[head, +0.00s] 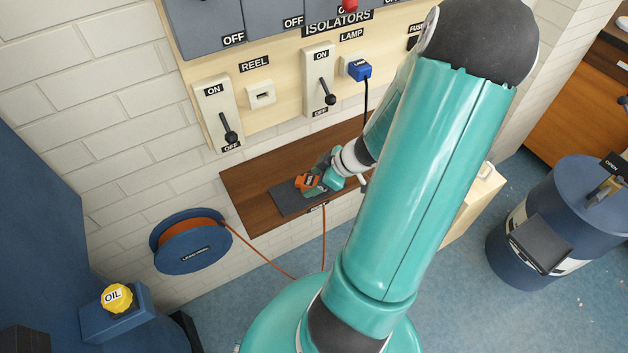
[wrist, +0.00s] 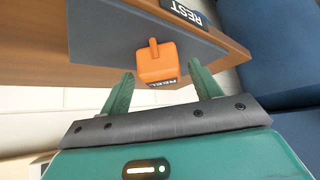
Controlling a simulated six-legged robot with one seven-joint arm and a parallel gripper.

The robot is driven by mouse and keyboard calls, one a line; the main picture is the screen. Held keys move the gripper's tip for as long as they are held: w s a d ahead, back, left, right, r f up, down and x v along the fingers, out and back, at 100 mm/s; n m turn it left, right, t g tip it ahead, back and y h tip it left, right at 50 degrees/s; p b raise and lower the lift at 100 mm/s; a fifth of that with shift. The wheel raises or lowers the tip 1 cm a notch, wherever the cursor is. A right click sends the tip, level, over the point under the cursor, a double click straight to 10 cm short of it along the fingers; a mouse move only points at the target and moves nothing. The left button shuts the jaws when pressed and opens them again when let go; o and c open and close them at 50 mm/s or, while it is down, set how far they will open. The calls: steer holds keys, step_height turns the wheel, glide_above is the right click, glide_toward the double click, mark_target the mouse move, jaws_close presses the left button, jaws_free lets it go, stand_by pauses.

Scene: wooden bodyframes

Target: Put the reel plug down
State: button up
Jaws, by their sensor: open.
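The orange reel plug (head: 309,182) sits on the dark grey rest pad (head: 286,200) on the brown wooden shelf. A gap shows on both sides of the plug. In the head view my gripper (head: 325,178) is small and partly hides the plug. An orange cord (head: 323,238) hangs below the shelf.
The wooden shelf (head: 246,183) runs along the white brick wall below the isolator board. The blue cable reel (head: 190,243) is at left. An empty REEL socket (head: 261,94), switches, and a blue lamp plug (head: 358,68) are above. A blue drum (head: 520,250) stands at right.

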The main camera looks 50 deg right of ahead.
steer(key=v, duration=1.1)
steer(key=w+a+r+m+g+h, duration=0.1)
steer(key=w+a+r+g, duration=0.15)
steer(key=a+r, duration=0.35)
steer(key=w+a+r+m+g+h, duration=0.1)
steer(key=w+a+r, duration=0.2)
steer(key=a, duration=0.6)
steer(key=s+a+r+m+t+h, duration=0.1)
steer(key=s+a+r+m+t, duration=0.1)
steer(key=a+r, duration=0.8)
steer(key=s+a+m, duration=0.1)
steer(key=a, duration=0.2)
steer(key=shift+m+h, duration=0.4)
steer(key=shift+s+a, duration=0.15)
